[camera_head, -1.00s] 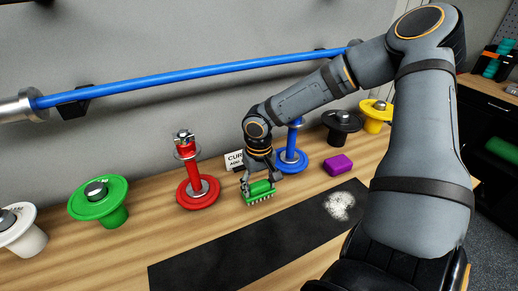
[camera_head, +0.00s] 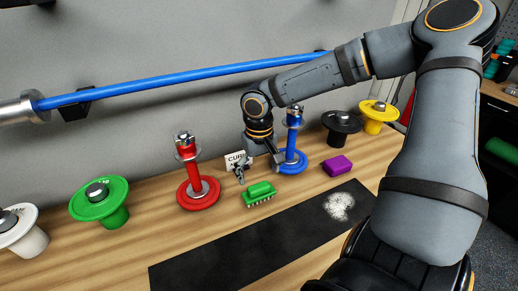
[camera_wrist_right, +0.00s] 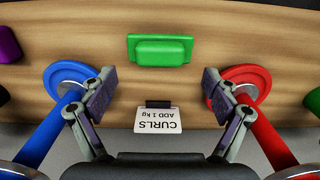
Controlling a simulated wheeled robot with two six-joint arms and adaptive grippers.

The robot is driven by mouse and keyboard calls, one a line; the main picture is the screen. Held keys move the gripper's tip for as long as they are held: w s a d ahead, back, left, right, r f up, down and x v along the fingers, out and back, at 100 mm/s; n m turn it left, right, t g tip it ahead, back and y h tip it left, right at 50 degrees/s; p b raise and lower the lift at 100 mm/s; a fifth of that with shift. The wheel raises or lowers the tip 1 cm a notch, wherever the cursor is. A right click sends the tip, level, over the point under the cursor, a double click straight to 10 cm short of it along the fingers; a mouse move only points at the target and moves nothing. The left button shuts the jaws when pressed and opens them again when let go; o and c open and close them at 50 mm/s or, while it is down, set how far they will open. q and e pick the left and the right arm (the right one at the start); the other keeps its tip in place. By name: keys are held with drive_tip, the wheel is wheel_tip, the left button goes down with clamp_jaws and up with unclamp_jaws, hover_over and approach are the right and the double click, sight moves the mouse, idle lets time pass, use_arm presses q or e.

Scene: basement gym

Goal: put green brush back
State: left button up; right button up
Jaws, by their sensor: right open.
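The green brush (camera_head: 259,194) lies bristles down on the wooden bench, between the red stand and the black mat. It also shows in the right wrist view (camera_wrist_right: 160,48), beyond the fingertips and apart from them. My right gripper (camera_head: 257,176) is open and empty, just behind the brush towards the wall. In the right wrist view its two fingers (camera_wrist_right: 160,97) are spread wide. A small card reading "CURLS ADD 1 kg" (camera_wrist_right: 158,121) stands between and below them. My left gripper does not show.
A red stand (camera_head: 198,190) and a blue stand (camera_head: 290,160) flank the gripper closely. A purple block (camera_head: 337,166) lies to the right. The black mat (camera_head: 235,245) carries a white powder patch (camera_head: 340,206). A blue bar (camera_head: 190,72) runs along the wall.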

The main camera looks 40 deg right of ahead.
sight(259, 186)
wheel_tip(259, 186, up, 6)
idle(0.7)
